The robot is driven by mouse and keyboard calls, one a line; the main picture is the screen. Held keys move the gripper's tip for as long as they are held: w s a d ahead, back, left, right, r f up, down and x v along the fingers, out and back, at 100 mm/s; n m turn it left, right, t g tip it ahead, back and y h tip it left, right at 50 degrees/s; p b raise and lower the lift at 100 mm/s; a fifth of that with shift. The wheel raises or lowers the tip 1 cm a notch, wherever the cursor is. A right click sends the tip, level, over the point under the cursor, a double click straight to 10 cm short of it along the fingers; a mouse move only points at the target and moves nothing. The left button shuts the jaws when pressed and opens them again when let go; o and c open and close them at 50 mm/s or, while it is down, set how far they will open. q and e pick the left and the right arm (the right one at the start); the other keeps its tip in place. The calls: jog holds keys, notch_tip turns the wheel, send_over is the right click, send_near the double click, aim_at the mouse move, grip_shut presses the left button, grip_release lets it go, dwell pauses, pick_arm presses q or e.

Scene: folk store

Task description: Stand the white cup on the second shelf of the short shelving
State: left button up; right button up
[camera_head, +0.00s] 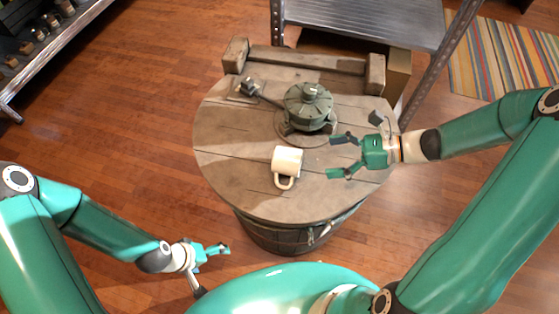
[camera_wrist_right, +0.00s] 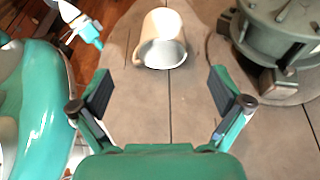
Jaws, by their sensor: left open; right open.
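My left gripper (camera_head: 222,250) is open and empty, low at the left, off the barrel. A metal shelving unit (camera_head: 370,22) stands behind the barrel, only partly in view.
A green metal device (camera_head: 309,107) sits on the barrel behind the cup, close to my right gripper. A wooden beam frame (camera_head: 310,62) lies at the back edge. Another shelf with small items (camera_head: 35,45) is at the upper left. The barrel top's left side is clear.

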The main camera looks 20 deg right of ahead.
aim_at(285, 160)
jog(key=x, duration=0.6)
jog(key=shift+w+a+f+b, duration=0.1)
jog(key=shift+a+f+b, duration=0.15)
jog(key=shift+f+b, duration=0.1)
jog(key=shift+x, duration=2.75)
jog(key=shift+w+d, duration=0.1)
jog(key=shift+w, duration=0.1)
jog(key=c, duration=1.4)
